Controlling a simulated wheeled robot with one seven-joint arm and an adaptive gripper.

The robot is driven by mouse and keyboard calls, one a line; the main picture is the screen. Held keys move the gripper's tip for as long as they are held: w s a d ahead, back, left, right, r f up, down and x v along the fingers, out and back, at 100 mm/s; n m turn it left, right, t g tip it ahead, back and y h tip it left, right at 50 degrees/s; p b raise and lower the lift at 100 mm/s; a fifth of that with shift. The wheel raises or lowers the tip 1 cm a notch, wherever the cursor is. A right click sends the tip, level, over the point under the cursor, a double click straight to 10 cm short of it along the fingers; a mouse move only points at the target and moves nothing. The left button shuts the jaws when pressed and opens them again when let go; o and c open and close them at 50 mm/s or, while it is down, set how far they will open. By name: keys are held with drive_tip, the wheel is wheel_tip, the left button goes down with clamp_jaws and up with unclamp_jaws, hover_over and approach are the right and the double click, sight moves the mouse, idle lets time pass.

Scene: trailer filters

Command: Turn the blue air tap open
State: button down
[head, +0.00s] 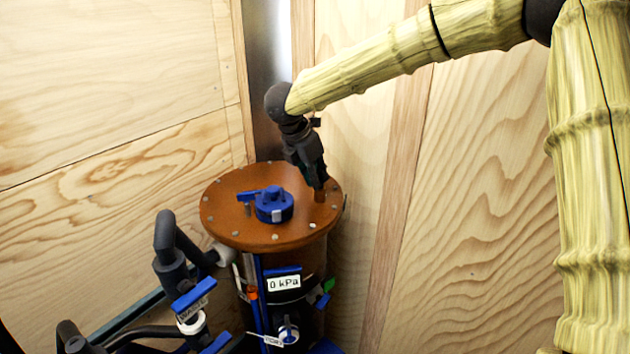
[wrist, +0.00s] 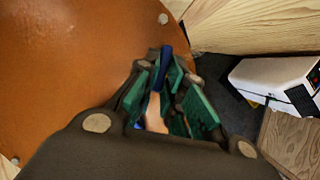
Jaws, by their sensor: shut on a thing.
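The vessel's round orange-brown lid (head: 230,222) has bolts around its rim. My gripper (head: 319,188) points down at the lid's right edge. In the wrist view, its green-padded fingers (wrist: 164,88) are closed around a narrow blue handle (wrist: 164,66), which I take to be the blue air tap. A tan-orange part (wrist: 153,112) shows between the fingers below it. In the head view, the gripper hides this handle, so its turn angle is unclear. A separate blue fitting (head: 273,207) with a small side lever sits at the middle of the lid.
A "0 kPa" display (head: 284,283) is on the vessel's front. Dark pipes and a blue tap labelled WASTE (head: 194,294) stand at left. Plywood walls (head: 480,180) close in behind and right. A white box (wrist: 275,80) stands at right in the wrist view.

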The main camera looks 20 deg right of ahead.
drive_tip(key=n, duration=0.3)
drive_tip(key=shift+s+d+t+y+b, duration=0.1)
drive_tip(key=shift+s+t+y+b, duration=0.1)
drive_tip(key=shift+t+y+b, duration=0.15)
drive_tip(key=n, duration=0.1)
drive_tip(key=n+t+y, duration=0.1)
drive_tip(key=n, duration=0.1)
drive_tip(key=shift+s+d+r+n+p, duration=0.1)
drive_tip(key=shift+d+r+n+p, duration=0.1)
drive_tip(key=shift+n+p, duration=0.15)
drive_tip(key=n+p, duration=0.1)
drive_tip(key=n, duration=0.1)
drive_tip(key=n+y+p, duration=0.1)
drive_tip(key=shift+s+d+n+t, duration=0.1)
drive_tip(key=shift+d+n+t, duration=0.1)
drive_tip(key=shift+n+t, duration=0.15)
drive_tip(key=shift+d+f+n+y+p, duration=0.1)
drive_tip(key=shift+n+y+p, duration=0.35)
drive_tip(key=shift+n+p, duration=0.25)
drive_tip(key=c, duration=1.5)
unclamp_jaws()
drive_tip(key=shift+f, duration=0.1)
